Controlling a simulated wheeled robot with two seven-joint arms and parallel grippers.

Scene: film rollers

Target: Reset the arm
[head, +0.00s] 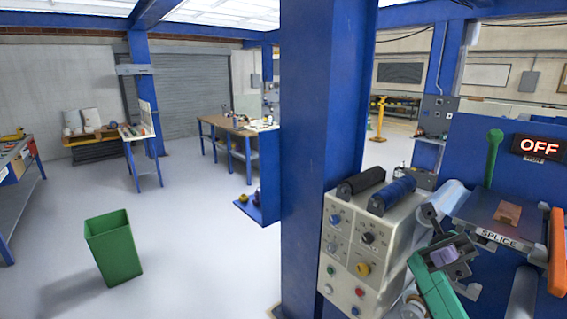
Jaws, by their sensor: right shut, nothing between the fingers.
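My right gripper (432,214) is at the lower right, its grey fingers shut and empty. It is in front of the light film roll (456,197), to the left of the splice table; I cannot tell whether it touches anything. My right arm's green link shows below it. A green-knobbed lever (493,150) stands upright behind the splice table. An orange bar (557,252) stands at the right edge. I cannot tell which of these is the task's arm. My left gripper is not in view.
The splice table (488,212) bears a brown block (508,215). A lit sign (540,147) reads OFF. A control box (355,250) with knobs and buttons adjoins a blue column (315,120). A green bin (113,248) stands on open floor at the left.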

